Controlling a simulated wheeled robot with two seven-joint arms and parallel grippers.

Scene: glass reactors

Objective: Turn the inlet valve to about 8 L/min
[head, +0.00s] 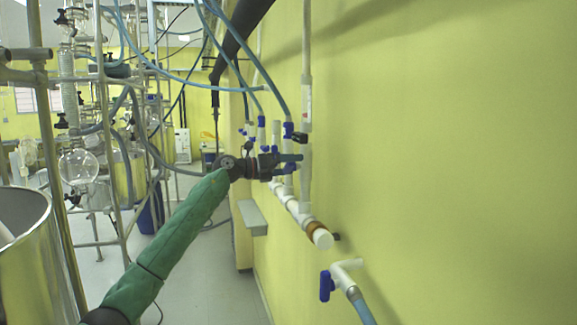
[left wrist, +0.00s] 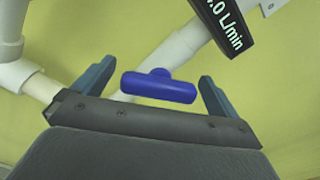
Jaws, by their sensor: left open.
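The blue valve handle (left wrist: 158,87) shows in the left wrist view as a short bar lying nearly level across the picture. My left gripper (head: 285,163) is open, with one finger on each side of the handle and a visible gap on both sides. In the head view the gripper is at the white pipework on the yellow wall and partly hides the valve there. A black flow display (left wrist: 222,24) sits above the handle in the left wrist view; only ".0 L/min" is readable and its leading part is cut off. My right gripper is not in view.
Other blue-handled valves with blue hoses stand close by, one at the upper pipe (head: 288,130). A lower blue valve (head: 326,286) is on a separate white elbow. A white pipe (head: 319,236) runs along the wall. Glass reactors on a metal frame (head: 78,167) stand at left.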

